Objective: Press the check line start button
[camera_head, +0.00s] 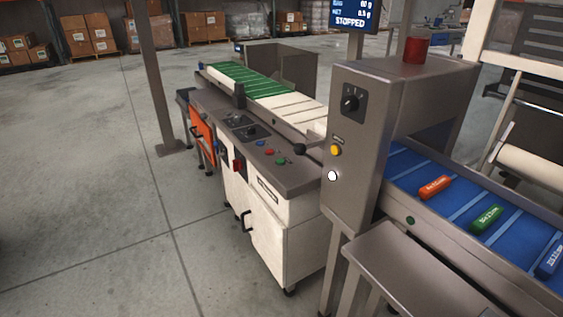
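A grey metal check machine (358,75) stands at the right over a blue belt (455,213). Its near face has a black rotary switch (350,101), a yellow button (336,150) and a lit white button (332,175). A green button (410,220) sits on the belt's side rail. A console (258,150) to the left has red and green buttons, including a green one (280,161). I cannot read which button is the check line start. The display (352,15) reads "STOPPED". Neither gripper is in view.
Orange, green and blue packs lie on the blue belt. A grey shelf (430,275) juts out in front of the belt. A black ball-topped lever (300,149) rises beside the console. A post (153,75) stands at left. The floor (85,190) at left is clear.

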